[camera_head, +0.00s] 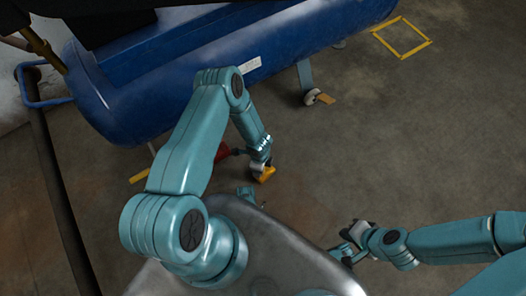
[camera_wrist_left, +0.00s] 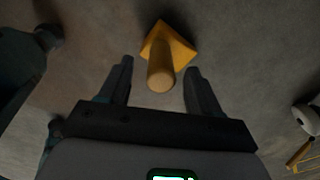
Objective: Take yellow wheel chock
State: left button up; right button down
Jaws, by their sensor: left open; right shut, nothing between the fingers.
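The yellow wheel chock (camera_head: 266,175) is on the concrete floor, just beyond the front edge of my body. In the left wrist view the chock (camera_wrist_left: 178,43) shows a flat yellow base and a round, paler knob pointing toward the camera. My left gripper (camera_wrist_left: 158,68) is open, with the knob between and slightly beyond its fingertips; I cannot tell if they touch. In the head view the left gripper (camera_head: 258,170) partly covers the chock. My right gripper (camera_head: 345,248) is shut and empty, low at the right of my body, away from the chock.
A large blue tank (camera_head: 170,75) spans the upper left. A caster wheel (camera_head: 311,97) with an orange piece (camera_head: 326,99) stands beneath it. A red object (camera_head: 222,152) lies left of the left gripper. A yellow square outline (camera_head: 402,37) marks the floor.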

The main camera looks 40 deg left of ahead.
pick_arm(q)
notch_tip(320, 180, down, 5)
jog(key=b, duration=0.3)
jog(key=shift+w+d+f, duration=0.15)
jog(key=shift+f, duration=0.05)
jog(key=shift+r, duration=0.1)
grip_shut()
